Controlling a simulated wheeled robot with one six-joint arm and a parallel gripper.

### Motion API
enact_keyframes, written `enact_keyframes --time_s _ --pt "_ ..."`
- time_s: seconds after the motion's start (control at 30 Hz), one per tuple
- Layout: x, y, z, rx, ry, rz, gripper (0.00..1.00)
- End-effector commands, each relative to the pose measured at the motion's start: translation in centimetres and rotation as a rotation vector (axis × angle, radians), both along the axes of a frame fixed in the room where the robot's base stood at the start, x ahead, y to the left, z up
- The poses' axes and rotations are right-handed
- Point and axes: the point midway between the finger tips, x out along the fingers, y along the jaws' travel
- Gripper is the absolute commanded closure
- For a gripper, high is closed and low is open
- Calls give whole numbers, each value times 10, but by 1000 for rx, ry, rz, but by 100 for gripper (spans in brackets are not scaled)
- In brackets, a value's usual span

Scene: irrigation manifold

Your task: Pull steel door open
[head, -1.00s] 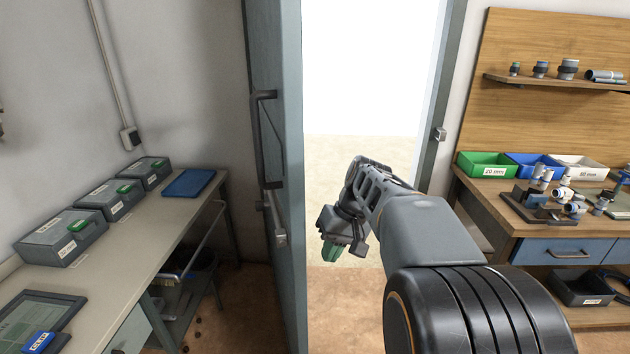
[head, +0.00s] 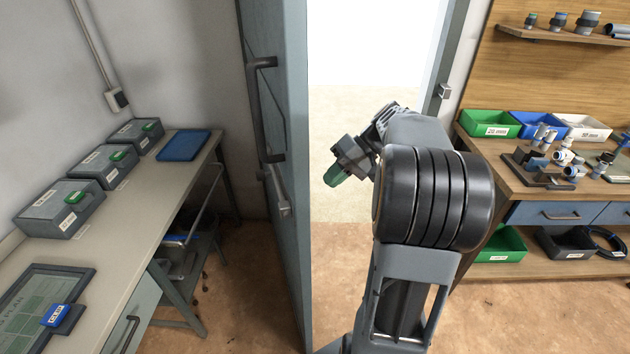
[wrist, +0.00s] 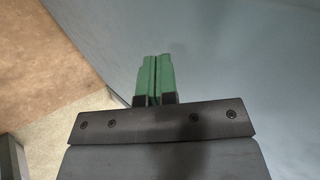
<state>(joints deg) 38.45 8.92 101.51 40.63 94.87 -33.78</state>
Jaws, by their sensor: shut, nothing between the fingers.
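The steel door (head: 298,150) stands swung open and shows nearly edge-on in the head view. A long dark pull handle (head: 255,115) is on its left face, with a lever latch (head: 282,195) below it. My gripper (head: 332,178) is to the right of the door edge, in front of the bright doorway, apart from the handle. Its green fingers are shut together and empty. In the wrist view the shut fingers (wrist: 155,75) show in front of a smooth blue-grey surface (wrist: 250,60), which looks like the door.
The left bench (head: 130,235) holds several grey boxes (head: 65,205) and a blue tray (head: 185,145). A stool stands beside it. The right workbench (head: 530,225) carries bins (head: 490,124) and fittings. Brown floor (head: 240,300) is open left of the door; the doorway (head: 365,60) is clear beyond my arm.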

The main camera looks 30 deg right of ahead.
Motion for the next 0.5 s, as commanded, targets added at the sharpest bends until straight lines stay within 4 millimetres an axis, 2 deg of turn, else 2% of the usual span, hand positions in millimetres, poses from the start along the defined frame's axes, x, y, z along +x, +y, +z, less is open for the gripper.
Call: enact_keyframes --time_s 0.2,0.5 --pt "5 29 -1 -1 0 6 100" --pt "8 44 -2 -2 -1 5 100"
